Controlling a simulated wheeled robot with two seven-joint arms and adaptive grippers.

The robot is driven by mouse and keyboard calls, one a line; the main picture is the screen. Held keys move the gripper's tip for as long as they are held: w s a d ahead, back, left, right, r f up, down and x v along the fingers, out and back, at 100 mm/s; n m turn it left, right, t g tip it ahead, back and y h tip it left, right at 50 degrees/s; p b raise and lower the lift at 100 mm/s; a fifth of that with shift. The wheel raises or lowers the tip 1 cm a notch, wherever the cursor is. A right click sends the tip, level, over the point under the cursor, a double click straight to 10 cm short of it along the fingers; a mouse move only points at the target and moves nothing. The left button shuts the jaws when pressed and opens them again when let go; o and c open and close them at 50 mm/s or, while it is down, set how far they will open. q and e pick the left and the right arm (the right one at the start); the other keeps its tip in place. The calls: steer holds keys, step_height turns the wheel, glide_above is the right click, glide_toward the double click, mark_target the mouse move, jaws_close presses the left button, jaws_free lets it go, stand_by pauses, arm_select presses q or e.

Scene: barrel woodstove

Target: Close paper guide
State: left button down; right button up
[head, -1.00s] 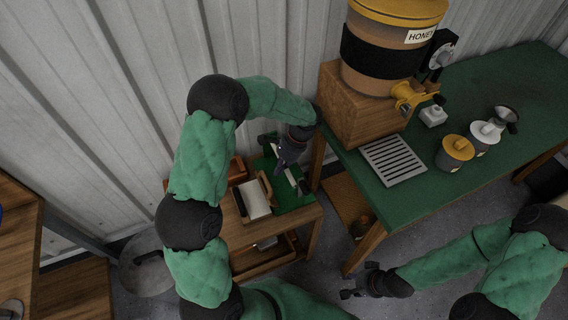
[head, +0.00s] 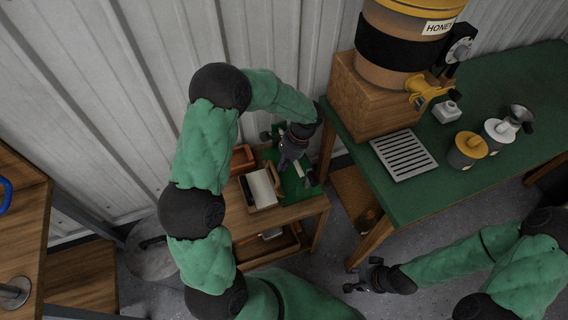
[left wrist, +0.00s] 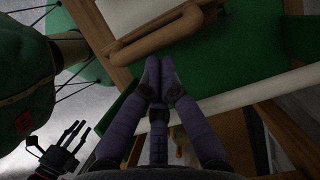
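A green board (head: 295,187) lies at the right of a small wooden table, with a pale bar (head: 304,169) across it. In the left wrist view the pale bar (left wrist: 260,92) runs along the edge of the green surface (left wrist: 215,60). I cannot tell for sure which part is the paper guide. My left gripper (head: 297,160) is over the green board. In the left wrist view its fingertips (left wrist: 160,68) are together, with nothing visible between them, near a tan wooden bar (left wrist: 155,38). My right gripper (head: 362,276) is open and empty, low at the right.
A wooden tray with white paper (head: 259,188) sits left of the green board. An orange-brown box (head: 242,158) is behind it. A green table (head: 440,180) with a slotted plate (head: 403,156) and a honey dispenser (head: 405,55) stands close on the right. The wall is behind.

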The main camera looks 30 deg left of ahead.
arm_select(q)
steer(key=shift+s+a+t, duration=0.25)
steer(key=shift+s+t, duration=0.05)
steer(key=shift+s, duration=0.05)
steer(key=shift+s+a+r+t+h+p, duration=0.25)
steer(key=shift+s+a+t+h+p, duration=0.4)
steer(key=shift+h+p, duration=0.2)
steer(key=s+a+f+t+h+p, duration=0.1)
steer(key=s+a+f+t+p, duration=0.1)
steer(key=s+a, duration=0.2)
steer(key=shift+s+f+h, duration=0.35)
steer(key=shift+s+f, duration=0.05)
steer(key=shift+s, duration=0.05)
steer(key=shift+r, duration=0.1)
stand_by(0.5)
